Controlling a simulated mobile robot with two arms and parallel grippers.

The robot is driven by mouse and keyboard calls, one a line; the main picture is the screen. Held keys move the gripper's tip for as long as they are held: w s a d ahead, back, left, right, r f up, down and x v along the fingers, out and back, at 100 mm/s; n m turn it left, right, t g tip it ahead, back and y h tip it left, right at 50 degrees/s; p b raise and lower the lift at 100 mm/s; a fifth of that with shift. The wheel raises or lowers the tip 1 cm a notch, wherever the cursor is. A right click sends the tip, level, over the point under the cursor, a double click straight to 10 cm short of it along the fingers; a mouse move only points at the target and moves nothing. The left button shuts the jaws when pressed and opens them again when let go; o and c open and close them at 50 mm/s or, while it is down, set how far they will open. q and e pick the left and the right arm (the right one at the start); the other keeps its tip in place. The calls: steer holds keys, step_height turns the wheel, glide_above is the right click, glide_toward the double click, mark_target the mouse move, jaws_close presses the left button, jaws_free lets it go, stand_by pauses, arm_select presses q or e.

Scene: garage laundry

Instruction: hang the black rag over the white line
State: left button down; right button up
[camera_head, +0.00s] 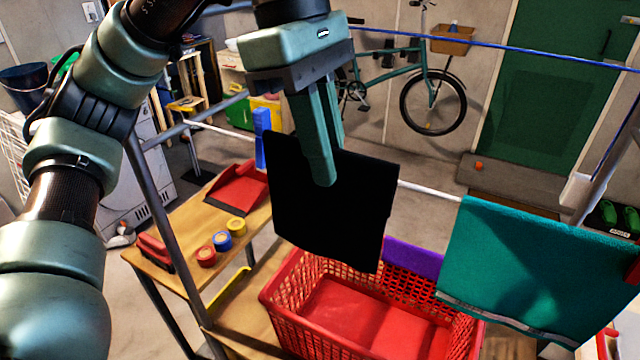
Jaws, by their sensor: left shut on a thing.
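The black rag (345,215) hangs spread out and nearly flat from my left gripper (324,168). That gripper points down and is shut on the rag's upper part; one finger shows in front of the cloth, and the other is partly hidden behind it. The white line (428,189) shows to the left and right of the rag, and the rag hides the stretch between. The rag's top edge appears slightly above the line. I cannot tell whether the rag touches the line or is only in front of it. My right gripper is not in view.
A teal towel (530,265) hangs on the white line at right. A blue clip (262,140) is beside the rag's left edge. A red basket (290,318) stands below. A wooden table (180,240) holds a red dustpan (238,188). A blue line (500,47) runs behind.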

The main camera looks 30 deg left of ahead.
arm_select(q)
steer(key=shift+s+r, duration=0.1)
steer(key=shift+r, duration=0.55)
steer(key=shift+s, duration=0.2)
steer(key=w+p, duration=0.1)
steer(key=w, duration=0.2)
steer(key=w+f+p, duration=0.1)
steer(key=w, duration=0.2)
steer(key=w+p, duration=0.1)
steer(key=w, duration=0.2)
steer(key=shift+w+d+f, duration=0.1)
steer(key=shift+f, duration=0.1)
steer(key=shift+a+b+x, duration=0.25)
steer(key=shift+b+x, duration=0.5)
steer(key=shift+x, duration=0.3)
steer(key=shift+a+b+x, duration=0.25)
steer(key=shift+b+x, duration=0.5)
steer(key=shift+x, duration=0.35)
steer(key=shift+a+b+x, duration=0.25)
steer(key=shift+b+x, duration=0.5)
steer(key=shift+x, duration=0.3)
steer(key=shift+f, duration=0.2)
